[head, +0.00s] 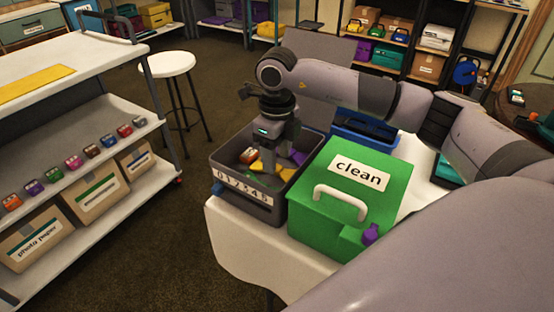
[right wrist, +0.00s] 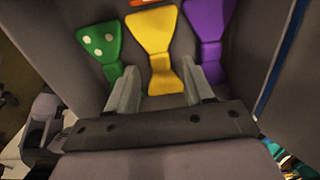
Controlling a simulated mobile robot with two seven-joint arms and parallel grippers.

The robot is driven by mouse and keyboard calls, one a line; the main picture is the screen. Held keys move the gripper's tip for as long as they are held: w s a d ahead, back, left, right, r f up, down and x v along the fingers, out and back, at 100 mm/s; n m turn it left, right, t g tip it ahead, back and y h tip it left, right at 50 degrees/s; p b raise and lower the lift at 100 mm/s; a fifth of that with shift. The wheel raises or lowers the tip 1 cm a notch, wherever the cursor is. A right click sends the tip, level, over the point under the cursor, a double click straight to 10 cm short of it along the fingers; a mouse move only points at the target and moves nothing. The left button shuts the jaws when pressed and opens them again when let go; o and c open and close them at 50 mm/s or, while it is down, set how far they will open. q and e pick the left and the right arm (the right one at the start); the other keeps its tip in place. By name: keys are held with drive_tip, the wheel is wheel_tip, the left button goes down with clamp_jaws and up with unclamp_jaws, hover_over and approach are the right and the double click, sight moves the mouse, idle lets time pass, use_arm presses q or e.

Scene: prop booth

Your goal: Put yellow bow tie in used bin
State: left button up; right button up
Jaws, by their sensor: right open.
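My right gripper (head: 268,160) reaches down into this bin. In the right wrist view its two fingers (right wrist: 162,75) are apart, with the lower end of the yellow bow tie between them. A green dotted bow tie (right wrist: 100,45) lies to the left and a purple one (right wrist: 206,28) to the right. No label reading "used" is visible. My left gripper is not in view.
A green box (head: 325,230) labelled "clean", with a white handle, stands right beside the grey bin on the white table (head: 235,240). A blue bin (head: 365,130) stands behind it, partly hidden by my arm. A white stool (head: 167,64) and shelves stand at left.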

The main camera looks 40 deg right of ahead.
wheel_tip(320, 180, up, 10)
idle(0.3)
drive_tip(key=shift+s, duration=0.1)
idle(0.4)
